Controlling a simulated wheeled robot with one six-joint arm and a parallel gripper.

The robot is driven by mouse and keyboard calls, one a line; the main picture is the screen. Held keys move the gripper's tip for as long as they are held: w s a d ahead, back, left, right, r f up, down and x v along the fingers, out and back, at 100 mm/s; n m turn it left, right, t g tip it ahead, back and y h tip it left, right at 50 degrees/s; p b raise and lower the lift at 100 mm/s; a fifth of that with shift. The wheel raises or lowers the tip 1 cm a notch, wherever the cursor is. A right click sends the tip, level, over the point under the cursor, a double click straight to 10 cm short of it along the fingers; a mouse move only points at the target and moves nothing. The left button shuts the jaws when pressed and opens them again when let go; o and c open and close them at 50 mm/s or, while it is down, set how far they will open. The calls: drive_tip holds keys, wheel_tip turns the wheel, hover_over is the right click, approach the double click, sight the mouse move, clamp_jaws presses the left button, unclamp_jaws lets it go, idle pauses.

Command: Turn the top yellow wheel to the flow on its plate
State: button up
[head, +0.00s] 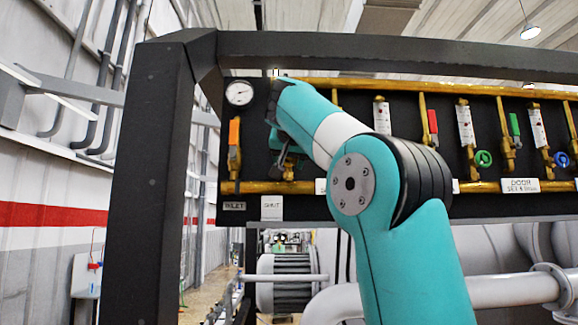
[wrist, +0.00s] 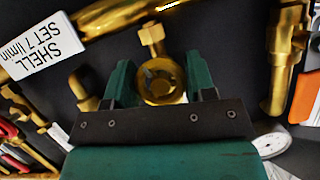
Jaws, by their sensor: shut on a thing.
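My gripper (wrist: 160,76) has its two teal jaws on either side of a round yellow-gold wheel (wrist: 161,84) in the wrist view, shut on it. The wheel sits below a brass stem and fitting, and its lower edge is hidden by my gripper. A white plate (wrist: 45,48) reading "SHELL SET 7 l/min" is at the upper left of the wrist view. In the head view my gripper (head: 284,158) is at the panel's left part, and my arm hides the wheel and that plate. The flow reading of this wheel's tube is not visible.
The black panel carries a gauge (head: 239,92), an orange lever (head: 234,132), a red lever (head: 433,125) and a green lever (head: 514,125). A green wheel (head: 483,158) and a blue wheel (head: 561,159) are to the right. A dark frame post (head: 155,180) stands left.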

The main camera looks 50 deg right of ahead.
drive_tip(key=shift+m, duration=0.3)
drive_tip(key=o, duration=0.9)
drive_tip(key=shift+a, duration=0.1)
drive_tip(key=shift+s+d+p+v, duration=0.1)
drive_tip(key=shift+p+v, duration=1.7)
drive_tip(key=shift+v, duration=2.55)
drive_tip(key=shift+s+d+p+v, duration=0.15)
drive_tip(key=shift+p+v, duration=1.65)
drive_tip(key=shift+v, duration=2.5)
